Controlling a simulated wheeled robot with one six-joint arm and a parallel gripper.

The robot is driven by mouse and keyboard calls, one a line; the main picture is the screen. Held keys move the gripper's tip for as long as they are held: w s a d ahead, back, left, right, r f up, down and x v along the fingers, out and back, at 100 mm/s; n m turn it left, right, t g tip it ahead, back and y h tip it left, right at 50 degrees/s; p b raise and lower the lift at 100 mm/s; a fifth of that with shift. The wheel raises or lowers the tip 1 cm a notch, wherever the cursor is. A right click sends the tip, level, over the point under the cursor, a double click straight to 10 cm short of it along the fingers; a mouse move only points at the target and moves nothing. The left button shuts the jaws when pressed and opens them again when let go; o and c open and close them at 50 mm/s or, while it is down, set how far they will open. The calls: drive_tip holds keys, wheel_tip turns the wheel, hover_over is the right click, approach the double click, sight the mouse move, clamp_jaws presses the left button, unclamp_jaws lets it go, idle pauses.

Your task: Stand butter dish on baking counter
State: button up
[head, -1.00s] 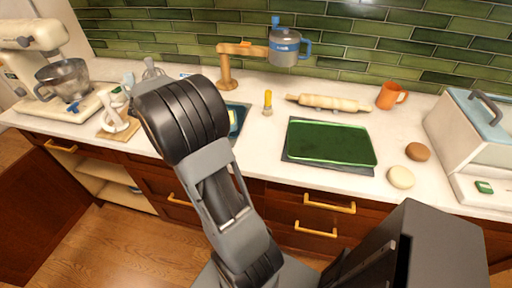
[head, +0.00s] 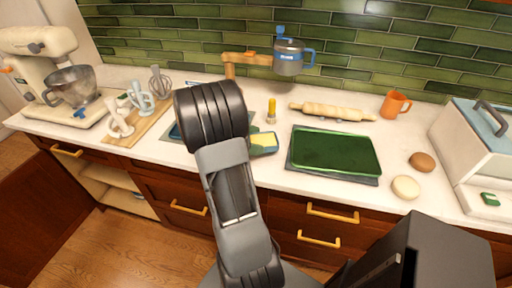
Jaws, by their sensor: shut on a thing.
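What looks like the butter dish (head: 264,143), teal with a pale yellow block, shows just right of my arm. Its left part is hidden behind the arm. I cannot tell whether it rests on the white counter (head: 400,165) or is held above it. My gripper is hidden behind my dark arm joint, so its fingers and any grip do not show.
A green tray (head: 335,152) lies right of the dish. Behind are a yellow-topped bottle (head: 271,111), a rolling pin (head: 330,111) and an orange mug (head: 395,104). A blue-grey mat (head: 178,132) is partly behind my arm. A cutting board (head: 137,130) and stand mixer (head: 40,60) are left.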

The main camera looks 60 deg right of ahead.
wheel_tip(320, 180, down, 3)
drive_tip(key=shift+s+d+f, duration=0.1)
drive_tip(key=shift+d+f, duration=0.05)
drive_tip(key=shift+f, duration=0.05)
